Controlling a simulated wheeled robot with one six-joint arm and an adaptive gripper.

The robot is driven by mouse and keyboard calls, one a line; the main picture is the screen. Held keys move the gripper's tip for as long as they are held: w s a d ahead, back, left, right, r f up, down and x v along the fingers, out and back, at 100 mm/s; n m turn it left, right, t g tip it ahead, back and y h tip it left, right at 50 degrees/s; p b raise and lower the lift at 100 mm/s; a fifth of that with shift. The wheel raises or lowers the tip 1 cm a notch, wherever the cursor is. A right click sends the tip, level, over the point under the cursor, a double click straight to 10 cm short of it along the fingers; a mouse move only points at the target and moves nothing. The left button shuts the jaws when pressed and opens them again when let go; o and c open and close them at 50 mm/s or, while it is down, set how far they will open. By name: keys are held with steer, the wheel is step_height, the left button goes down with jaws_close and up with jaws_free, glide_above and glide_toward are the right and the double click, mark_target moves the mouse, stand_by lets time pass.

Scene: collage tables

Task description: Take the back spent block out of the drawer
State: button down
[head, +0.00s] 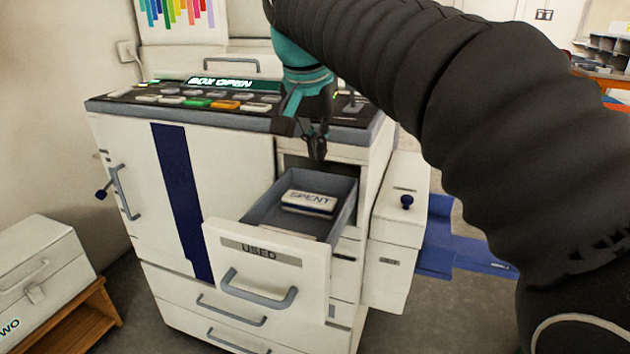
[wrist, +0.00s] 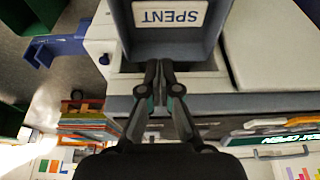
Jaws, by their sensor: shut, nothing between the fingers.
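The drawer (head: 347,213), labelled USED, is pulled out from the white machine. A white block marked SPENT (head: 309,201) lies in it, label up. One more block, partly hidden by the drawer front, may lie nearer the front; I cannot tell. My gripper (head: 317,155) is shut and empty, above the back end of the drawer and apart from the block. In the wrist view my shut gripper (wrist: 159,62) points at the drawer's back edge, and the SPENT block (wrist: 170,15) shows beyond the fingertips, cut by the frame's top.
The machine's panel (head: 205,98) with several buttons and a lit BOX OPEN display stands behind and left of the drawer. A white side box (head: 401,215) with a blue knob is at right. A white case (head: 40,268) sits on a wooden stand at lower left.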

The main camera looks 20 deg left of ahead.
mark_target(304, 195)
steer(key=w+f, duration=0.1)
steer(key=f, duration=0.2)
steer(key=w+a+f+b, duration=0.1)
steer(key=f, duration=0.2)
steer(key=w+a+f, duration=0.1)
steer(key=f, duration=0.2)
steer(key=shift+w+a, duration=0.15)
steer(key=shift+a, duration=0.1)
steer(key=shift+s+a+b, duration=0.15)
steer(key=shift+s+b, duration=0.3)
steer(key=shift+s, duration=0.9)
